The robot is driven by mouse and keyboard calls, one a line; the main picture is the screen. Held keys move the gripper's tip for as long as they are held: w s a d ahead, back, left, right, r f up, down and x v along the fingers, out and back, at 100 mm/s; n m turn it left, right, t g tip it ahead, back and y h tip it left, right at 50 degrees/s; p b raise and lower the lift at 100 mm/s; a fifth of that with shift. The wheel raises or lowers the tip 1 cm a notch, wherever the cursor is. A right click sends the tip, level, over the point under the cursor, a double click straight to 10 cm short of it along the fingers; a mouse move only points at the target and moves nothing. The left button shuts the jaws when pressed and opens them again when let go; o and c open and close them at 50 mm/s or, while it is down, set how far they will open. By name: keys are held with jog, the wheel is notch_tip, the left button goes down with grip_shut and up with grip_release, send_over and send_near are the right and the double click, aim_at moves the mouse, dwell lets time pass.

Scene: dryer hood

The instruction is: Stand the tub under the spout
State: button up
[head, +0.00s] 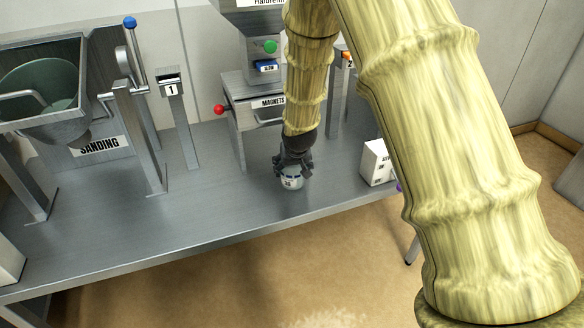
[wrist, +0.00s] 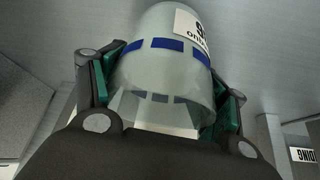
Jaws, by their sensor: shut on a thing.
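The tub is a clear, pale round container with a blue dashed band and a white label. It shows below my gripper (head: 293,168) in the head view (head: 291,183), over the front part of the bench. The wrist view shows the tub (wrist: 160,68) between my fingers, which are shut on its sides. I cannot tell whether its base touches the bench. A grey machine (head: 232,40) with a green button stands behind, partly hidden by my arm. I cannot make out a spout there.
The metal bench (head: 215,215) is bare left of the tub. A drawer unit marked MAGNETS (head: 250,105) with a red knob (head: 218,109) stands behind it. A white box (head: 376,162) is to the right. A SANDING hopper (head: 45,90) and posts stand left.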

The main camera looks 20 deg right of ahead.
jog(key=shift+f, duration=0.3)
jog(key=shift+f, duration=0.1)
jog(key=o, duration=1.4)
jog(key=shift+c, duration=0.2)
